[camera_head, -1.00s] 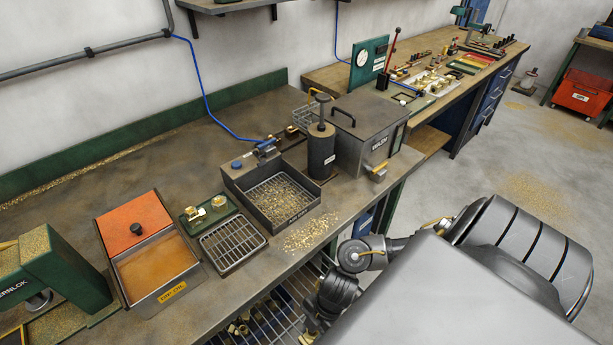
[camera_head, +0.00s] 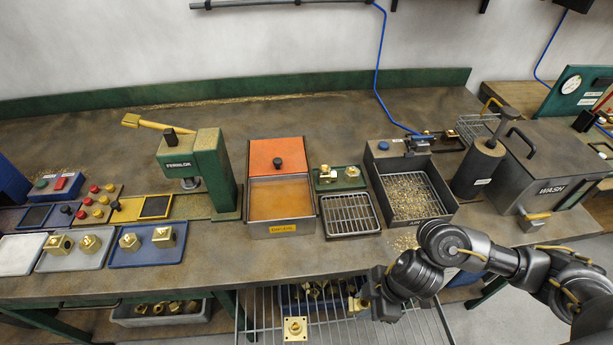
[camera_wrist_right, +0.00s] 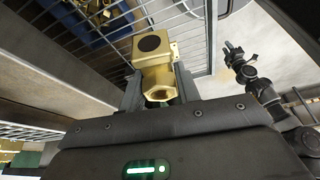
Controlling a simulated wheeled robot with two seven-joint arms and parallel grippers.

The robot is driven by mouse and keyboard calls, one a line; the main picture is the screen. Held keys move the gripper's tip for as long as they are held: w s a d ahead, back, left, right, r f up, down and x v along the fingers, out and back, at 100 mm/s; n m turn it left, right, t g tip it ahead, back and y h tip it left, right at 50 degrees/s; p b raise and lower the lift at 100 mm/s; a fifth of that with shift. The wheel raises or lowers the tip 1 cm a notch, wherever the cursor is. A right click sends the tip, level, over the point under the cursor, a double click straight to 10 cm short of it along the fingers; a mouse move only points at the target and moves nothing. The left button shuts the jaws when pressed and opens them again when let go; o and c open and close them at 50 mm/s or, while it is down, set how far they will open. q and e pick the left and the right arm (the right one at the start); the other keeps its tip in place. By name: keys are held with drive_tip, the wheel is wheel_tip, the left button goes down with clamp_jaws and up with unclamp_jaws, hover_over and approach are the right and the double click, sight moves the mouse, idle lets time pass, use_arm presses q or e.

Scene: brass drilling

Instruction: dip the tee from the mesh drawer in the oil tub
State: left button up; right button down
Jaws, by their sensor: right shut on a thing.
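My right gripper (camera_head: 368,296) is low over the wire mesh drawer (camera_head: 408,325) at the bench's front edge. In the right wrist view, the right gripper (camera_wrist_right: 158,98) is shut on a brass tee (camera_wrist_right: 155,72) with a dark round bore and a flared lower end. In the head view the tee (camera_head: 356,303) is small and partly hidden by the gripper. The oil tub (camera_head: 281,229) stands on the bench, up and left of the gripper. Its orange oil is exposed in front of an orange lid (camera_head: 277,157). A dark jointed arm, probably my left, shows in the wrist view; its jaws are too small to read.
Brass parts, including a square-flanged one (camera_head: 295,328), lie in the drawer. A drain rack (camera_head: 350,214) and a chip tray (camera_head: 411,198) stand right of the tub. The green press (camera_head: 201,172) is left of it. A wash tank (camera_head: 545,165) stands far right.

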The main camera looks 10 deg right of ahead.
drive_tip(key=w+r, duration=0.3)
drive_tip(key=w+r+m+b, duration=0.1)
drive_tip(key=w+r, duration=0.2)
drive_tip(key=w+d+r+m+t, duration=0.1)
drive_tip(key=w+r, duration=0.2)
drive_tip(key=shift+r+b, duration=0.3)
drive_tip(key=shift+b, duration=0.05)
drive_tip(key=w+d+r+m+t+b, duration=0.1)
drive_tip(key=w+d+r+m, duration=0.2)
drive_tip(key=r, duration=0.6)
drive_tip(key=shift+w+d+r+h, duration=0.2)
drive_tip(key=shift+w+h, duration=0.1)
drive_tip(key=shift+w, duration=0.2)
